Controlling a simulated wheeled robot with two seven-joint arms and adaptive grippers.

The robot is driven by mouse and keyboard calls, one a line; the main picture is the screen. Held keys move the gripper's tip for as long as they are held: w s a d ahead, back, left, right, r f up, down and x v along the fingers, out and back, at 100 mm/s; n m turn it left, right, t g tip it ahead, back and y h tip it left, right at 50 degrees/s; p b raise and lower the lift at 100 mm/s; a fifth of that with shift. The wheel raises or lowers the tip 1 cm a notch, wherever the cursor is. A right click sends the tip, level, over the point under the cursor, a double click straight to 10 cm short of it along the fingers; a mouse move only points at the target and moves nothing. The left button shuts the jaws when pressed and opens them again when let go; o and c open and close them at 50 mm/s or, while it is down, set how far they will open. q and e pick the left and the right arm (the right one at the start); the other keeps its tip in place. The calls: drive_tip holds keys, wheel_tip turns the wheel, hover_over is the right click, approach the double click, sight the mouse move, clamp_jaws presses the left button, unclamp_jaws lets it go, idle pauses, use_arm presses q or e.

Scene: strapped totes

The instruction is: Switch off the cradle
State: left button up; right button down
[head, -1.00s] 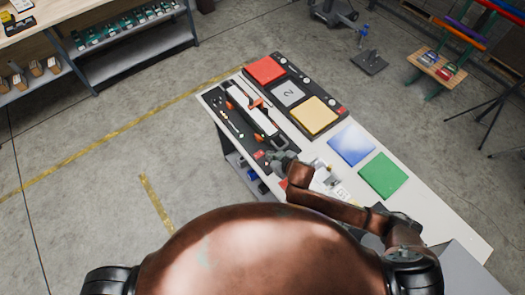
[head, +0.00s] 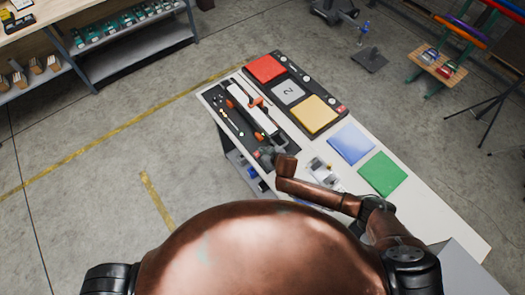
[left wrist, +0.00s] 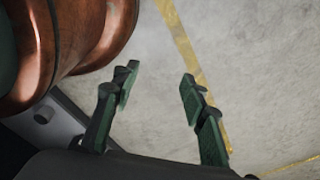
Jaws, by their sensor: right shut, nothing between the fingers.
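The cradle is a long black base (head: 228,115) at the left edge of the white table, holding a white bar (head: 252,110) with orange clamps. Small coloured lights or buttons run along its left side. A small red part (head: 257,153) sits at its near end. My right gripper (head: 266,156) is at that near end, close beside the red part; it is shut and empty. I cannot tell whether it touches the part, as the gripper is small and partly hidden by my wrist. My left gripper (left wrist: 158,77) is open and empty above bare floor.
On the white table (head: 425,210) a black panel holds red (head: 265,69), grey (head: 289,93) and yellow (head: 318,114) squares. Blue (head: 351,144) and green (head: 382,174) squares lie nearer. Small clear items (head: 323,172) lie by my right forearm. Floor left of the table is clear.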

use_arm(q)
drive_tip(key=shift+w, duration=0.1)
use_arm(e)
drive_tip(key=shift+w+f, duration=0.1)
drive_tip(key=shift+f, duration=0.15)
drive_tip(key=shift+d+f, duration=0.15)
drive_tip(key=shift+f, duration=0.05)
use_arm(q)
drive_tip(key=shift+w+r, duration=0.1)
drive_tip(key=shift+w, duration=0.65)
drive_tip(key=shift+s, duration=0.2)
drive_tip(key=shift+r+p, duration=0.35)
drive_tip(key=shift+p, duration=0.1)
use_arm(e)
drive_tip(key=shift+s+a+r, duration=0.2)
drive_tip(key=shift+s+a, duration=0.25)
drive_tip(key=shift+a, duration=0.25)
